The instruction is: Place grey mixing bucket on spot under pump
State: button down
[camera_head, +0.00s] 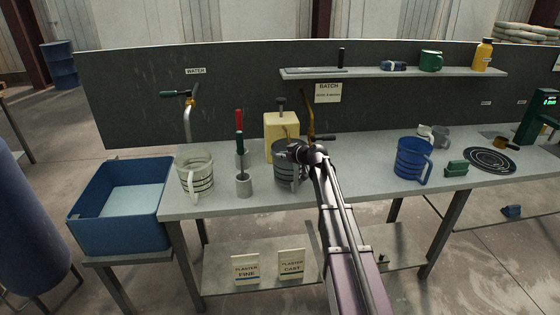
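The grey mixing bucket (285,172) stands upright on the bench near its front edge. A yellow pump container (281,132) with a dark plunger on top stands just behind it. A small brownish spout shows above the bucket's rim, but I cannot tell whether the bucket is centred on the spot, which is hidden. My gripper (300,152) is at the bucket's upper right side, at the end of my arm. Its fingers are too small and dark to tell whether they hold the bucket.
A clear jug (196,174) and a grey holder (244,186) with red and green-handled tools stand left of the bucket. A blue jug (412,160), green block (457,168) and round black mat (489,160) are right.

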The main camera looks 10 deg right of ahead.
jog(key=shift+w, duration=0.9)
jog(key=shift+w+f, duration=0.1)
jog(key=shift+w+f+b, duration=0.3)
jog(key=shift+f+b, duration=0.6)
jog(key=shift+b, duration=0.05)
jog(key=shift+w+f+b, duration=0.25)
jog(key=shift+f+b, duration=0.65)
jog(key=c, duration=0.8)
grip_release()
jog(key=shift+r, duration=0.1)
